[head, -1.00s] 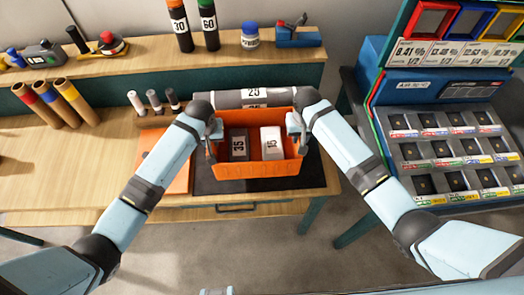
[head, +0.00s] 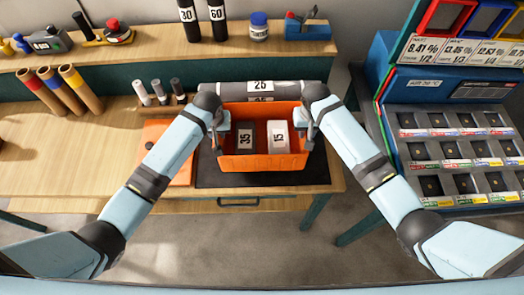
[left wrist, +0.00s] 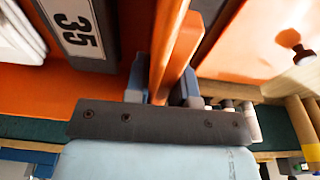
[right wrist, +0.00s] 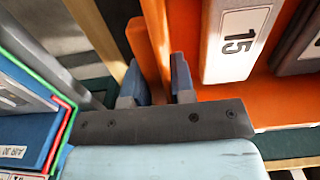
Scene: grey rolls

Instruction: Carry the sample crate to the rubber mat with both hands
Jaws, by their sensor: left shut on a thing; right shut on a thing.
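The orange sample crate (head: 262,161) is in the middle of the head view, over the dark rubber mat (head: 318,172). It holds a dark block marked 35 (head: 244,138) and a white block marked 15 (head: 278,137). My left gripper (head: 220,131) is shut on the crate's left wall, which also shows between its fingers in the left wrist view (left wrist: 172,45). My right gripper (head: 305,127) is shut on the right wall, seen in the right wrist view (right wrist: 152,40). The crate looks level. I cannot tell whether its base touches the mat.
A grey roll marked 25 (head: 262,90) lies right behind the crate. An orange flat panel (head: 160,150) lies left of the mat. Small upright cylinders (head: 160,92) stand behind it. A blue display stand (head: 450,90) is to the right.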

